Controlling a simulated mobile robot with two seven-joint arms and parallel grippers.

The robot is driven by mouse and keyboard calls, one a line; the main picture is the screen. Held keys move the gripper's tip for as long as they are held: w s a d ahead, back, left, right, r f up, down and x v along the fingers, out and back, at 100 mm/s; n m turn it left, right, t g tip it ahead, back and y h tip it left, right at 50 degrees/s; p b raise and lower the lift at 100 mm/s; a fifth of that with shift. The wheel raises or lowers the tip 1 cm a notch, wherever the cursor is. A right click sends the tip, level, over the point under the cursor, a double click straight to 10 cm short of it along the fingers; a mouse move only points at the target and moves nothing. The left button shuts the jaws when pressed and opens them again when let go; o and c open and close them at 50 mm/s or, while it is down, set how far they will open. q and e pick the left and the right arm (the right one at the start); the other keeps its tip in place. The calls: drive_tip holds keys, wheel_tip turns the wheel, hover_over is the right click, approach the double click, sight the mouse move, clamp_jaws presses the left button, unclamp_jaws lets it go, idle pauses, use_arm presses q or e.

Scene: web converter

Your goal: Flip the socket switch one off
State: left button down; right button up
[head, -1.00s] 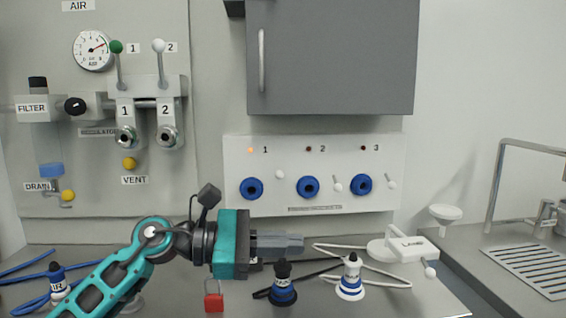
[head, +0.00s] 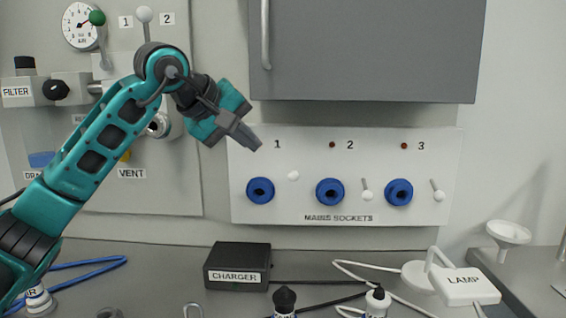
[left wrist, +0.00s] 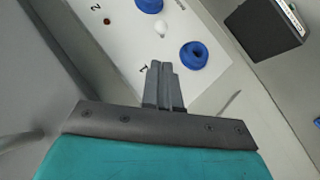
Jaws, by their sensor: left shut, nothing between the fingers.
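The white mains sockets panel (head: 400,145) hangs on the back wall. Socket switch one (head: 293,176) shows as a white ball beside blue socket one (head: 260,190), its stem hidden behind the ball. The switch (left wrist: 160,29) and socket one (left wrist: 193,55) also show in the left wrist view. My left gripper (head: 257,145) is shut and empty in front of the panel's upper left, above socket one and apart from the switch. The fingers (left wrist: 163,84) lie beside the "1" label. Indicator lamp one is hidden by the gripper. My right gripper is out of view.
Switches two (head: 367,190) and three (head: 437,190) hang ball-down; their lamps look dark red. A grey cabinet (head: 370,50) hangs above the panel. The black charger (head: 237,262), lamp (head: 470,284) and cables lie on the bench below. Air valves stand left of the panel.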

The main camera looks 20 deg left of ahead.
sight(293, 178)
use_arm(q)
drive_tip(key=shift+s, duration=0.1)
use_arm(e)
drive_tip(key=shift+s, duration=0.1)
use_arm(q)
drive_tip(key=x, duration=1)
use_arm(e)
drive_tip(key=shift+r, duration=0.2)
use_arm(q)
drive_tip(key=shift+d, duration=0.1)
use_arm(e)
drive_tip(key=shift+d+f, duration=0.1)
use_arm(q)
drive_tip(key=shift+s+f+t+b, duration=0.1)
drive_tip(key=shift+f+t+b, duration=0.2)
drive_tip(key=shift+b, duration=0.15)
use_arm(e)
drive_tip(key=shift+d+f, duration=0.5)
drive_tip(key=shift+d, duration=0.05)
